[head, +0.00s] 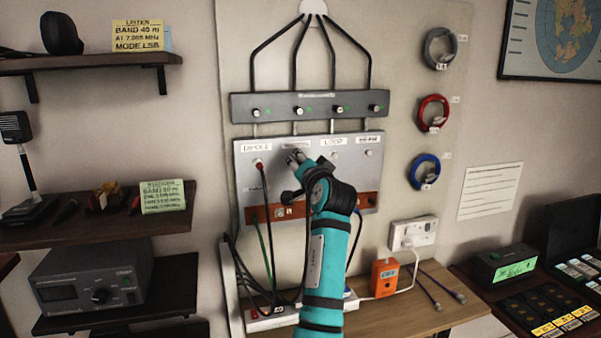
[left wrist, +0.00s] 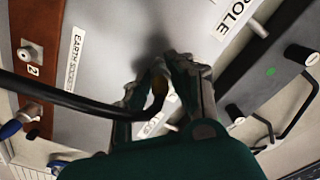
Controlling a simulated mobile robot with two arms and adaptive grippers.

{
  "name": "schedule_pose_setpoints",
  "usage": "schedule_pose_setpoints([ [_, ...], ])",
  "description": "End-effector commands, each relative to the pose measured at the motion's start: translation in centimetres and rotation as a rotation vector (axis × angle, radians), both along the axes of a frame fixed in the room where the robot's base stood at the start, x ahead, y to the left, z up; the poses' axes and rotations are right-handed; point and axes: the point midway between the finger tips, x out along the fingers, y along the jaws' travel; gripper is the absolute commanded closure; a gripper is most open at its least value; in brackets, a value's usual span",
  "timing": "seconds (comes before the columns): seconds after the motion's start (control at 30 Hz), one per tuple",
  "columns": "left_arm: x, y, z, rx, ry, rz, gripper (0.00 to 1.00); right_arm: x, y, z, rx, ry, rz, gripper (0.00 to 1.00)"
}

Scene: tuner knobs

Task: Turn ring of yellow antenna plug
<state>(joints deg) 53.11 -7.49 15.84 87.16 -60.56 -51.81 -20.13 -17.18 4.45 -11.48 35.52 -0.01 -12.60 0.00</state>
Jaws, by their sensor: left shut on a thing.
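My left gripper (head: 294,158) is at the upper middle of the grey socket panel (head: 247,188), below its second label from the left. In the left wrist view its fingers (left wrist: 166,86) are shut on the yellow antenna plug (left wrist: 159,88), close to the panel face. Only a small, dark yellow part of the plug shows between the fingers. A black cable (left wrist: 75,98) runs from the left to it. The gripper and arm hide the plug in the head view. My right gripper is not in view.
A red plug (head: 258,163) with a dark cable sits under the DIPOLE label to the left. A grey bar (head: 275,98) with several knobs is above the panel. Coiled cables, including a red one (head: 433,113), hang at right. An orange box (head: 384,277) stands on the bench.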

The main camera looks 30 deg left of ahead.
Motion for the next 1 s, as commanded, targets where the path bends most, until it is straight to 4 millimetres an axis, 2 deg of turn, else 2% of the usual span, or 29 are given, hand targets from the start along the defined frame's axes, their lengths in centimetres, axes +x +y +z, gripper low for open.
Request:
schedule_pose_setpoints([
  [0.03,0.0,0.0,-0.2,-0.028,-0.039,0.0,1.0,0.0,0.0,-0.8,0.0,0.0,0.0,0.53],
  [0.3,0.0,0.0,-0.1,-0.193,-0.235,0.0,1.0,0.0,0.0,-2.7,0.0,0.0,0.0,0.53],
  [1.0,0.1,-0.1,0.0,-0.624,-0.74,-0.003,1.0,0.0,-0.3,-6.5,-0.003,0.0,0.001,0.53],
])
